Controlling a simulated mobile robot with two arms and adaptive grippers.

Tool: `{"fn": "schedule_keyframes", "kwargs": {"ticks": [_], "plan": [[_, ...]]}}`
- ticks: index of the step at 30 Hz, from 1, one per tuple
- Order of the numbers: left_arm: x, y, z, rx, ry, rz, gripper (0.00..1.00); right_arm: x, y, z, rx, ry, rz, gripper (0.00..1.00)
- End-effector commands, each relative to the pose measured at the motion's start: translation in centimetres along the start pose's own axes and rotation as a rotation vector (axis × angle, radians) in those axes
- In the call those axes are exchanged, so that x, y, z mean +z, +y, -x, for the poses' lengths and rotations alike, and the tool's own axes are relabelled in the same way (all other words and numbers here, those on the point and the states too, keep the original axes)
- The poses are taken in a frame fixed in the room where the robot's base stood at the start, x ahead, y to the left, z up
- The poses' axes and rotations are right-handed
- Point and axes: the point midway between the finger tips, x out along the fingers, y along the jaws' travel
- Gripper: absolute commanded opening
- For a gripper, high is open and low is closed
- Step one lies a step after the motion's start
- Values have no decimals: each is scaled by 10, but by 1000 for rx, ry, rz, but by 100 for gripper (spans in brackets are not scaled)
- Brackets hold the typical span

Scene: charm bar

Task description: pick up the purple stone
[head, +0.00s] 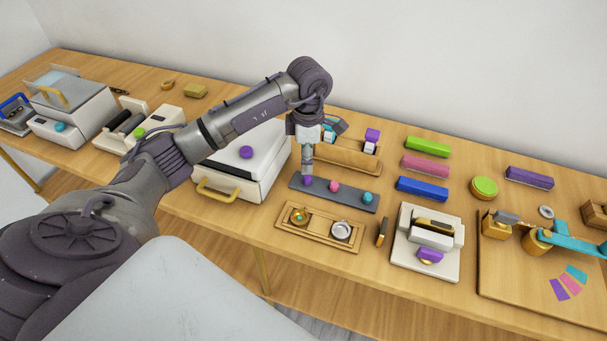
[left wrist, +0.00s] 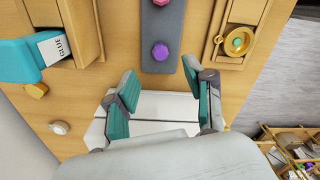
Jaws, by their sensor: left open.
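The purple stone (head: 308,181) sits at the left end of a dark grey tray (head: 350,199), beside a pink stone (head: 333,186) and a teal stone (head: 367,198). In the left wrist view the faceted purple stone (left wrist: 160,51) lies on the grey strip beyond my fingertips, roughly centred across the gap. My left gripper (head: 307,168) points down just above and behind the purple stone in the head view. In the left wrist view its two teal-padded fingers (left wrist: 167,82) are apart with nothing held between them. My right gripper is not in view.
A wooden tray (head: 283,228) with two small round holders is in front of the grey tray. A wooden box (head: 350,158) with a glue bottle (left wrist: 52,48) stands behind it. Colored bars (head: 423,188) lie to the right.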

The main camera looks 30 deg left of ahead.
Motion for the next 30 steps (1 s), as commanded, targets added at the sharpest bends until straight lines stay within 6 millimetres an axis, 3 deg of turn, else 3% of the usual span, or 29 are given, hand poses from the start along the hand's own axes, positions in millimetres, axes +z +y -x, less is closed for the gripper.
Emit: {"fn": "schedule_keyframes", "kwargs": {"ticks": [3,6,9,15,23,30], "plan": [[1,0,-7,0,-2,-1,53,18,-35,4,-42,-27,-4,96],[1,-2,-14,-3,-1,-1,53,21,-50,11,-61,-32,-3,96],[1,-2,-29,-6,0,-1,53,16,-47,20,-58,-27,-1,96],[1,-1,-55,-1,-2,-1,53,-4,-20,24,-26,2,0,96],[1,-1,-60,1,-3,-1,53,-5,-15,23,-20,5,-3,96],[1,-1,-59,1,-3,-2,15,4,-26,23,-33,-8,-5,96]]}}
